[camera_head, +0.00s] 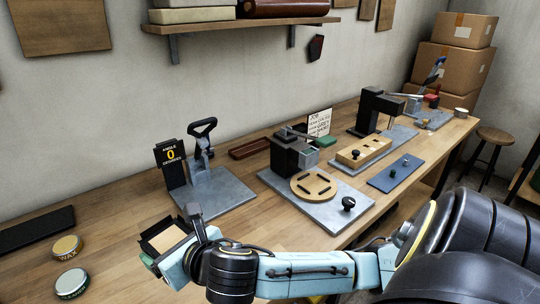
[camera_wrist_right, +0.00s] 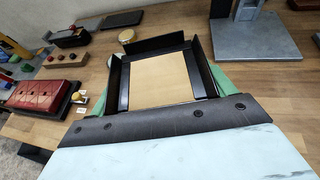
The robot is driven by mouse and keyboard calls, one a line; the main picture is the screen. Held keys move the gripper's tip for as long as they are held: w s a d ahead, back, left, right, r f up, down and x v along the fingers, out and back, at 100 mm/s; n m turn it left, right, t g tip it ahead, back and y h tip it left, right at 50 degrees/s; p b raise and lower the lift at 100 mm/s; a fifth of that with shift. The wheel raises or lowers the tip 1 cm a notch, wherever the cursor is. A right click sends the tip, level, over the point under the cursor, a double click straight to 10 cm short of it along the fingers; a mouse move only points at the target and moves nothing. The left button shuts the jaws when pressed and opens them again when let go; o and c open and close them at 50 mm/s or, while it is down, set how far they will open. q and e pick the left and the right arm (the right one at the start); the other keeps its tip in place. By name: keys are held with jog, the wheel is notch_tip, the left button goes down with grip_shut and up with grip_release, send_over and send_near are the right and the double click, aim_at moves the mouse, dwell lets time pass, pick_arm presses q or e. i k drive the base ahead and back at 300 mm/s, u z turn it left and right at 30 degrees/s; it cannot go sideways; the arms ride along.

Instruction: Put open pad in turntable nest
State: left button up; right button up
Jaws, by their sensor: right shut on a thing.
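The open pad (camera_head: 166,238) is a tan square panel in a black frame with raised black flaps. My right gripper (camera_head: 178,244) is shut on it and holds it at the near left part of the bench. In the right wrist view the pad (camera_wrist_right: 160,80) sits between the green fingers (camera_wrist_right: 163,92), tan face showing, flaps standing at its sides and far edge. My left gripper is not in view.
Yellow and white tins (camera_head: 67,247) and a dark mat (camera_head: 35,229) lie at left. A blue mat (camera_head: 395,172) and a wooden block (camera_head: 363,151) lie beyond the turntable.

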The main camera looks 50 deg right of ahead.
aim_at(313, 184)
jog(key=u, duration=1.45)
jog(key=k, duration=1.15)
jog(key=z, duration=2)
jog(key=i, duration=1)
